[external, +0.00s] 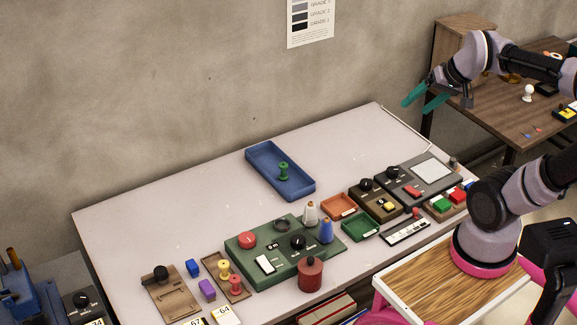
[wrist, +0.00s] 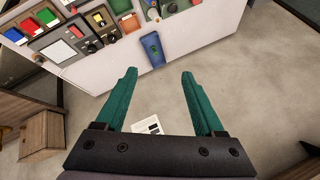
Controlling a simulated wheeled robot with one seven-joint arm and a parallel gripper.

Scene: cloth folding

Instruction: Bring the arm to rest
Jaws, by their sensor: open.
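My gripper (external: 428,98) is raised at the upper right of the external view, above the table's far right corner. Its two teal fingers are spread apart with nothing between them. In the wrist view the open gripper (wrist: 158,78) points toward the wall, with the tabletop at the top of the picture. My arm reaches up from its base at the right and bends over to the left. No cloth shows in either view.
The pale table (external: 160,210) holds a blue tray (external: 262,160) with a green peg (external: 283,170), a green panel (external: 265,240), a red canister (external: 311,275) and several small devices. A brown side table (external: 490,110) stands behind my arm. The table's back left is clear.

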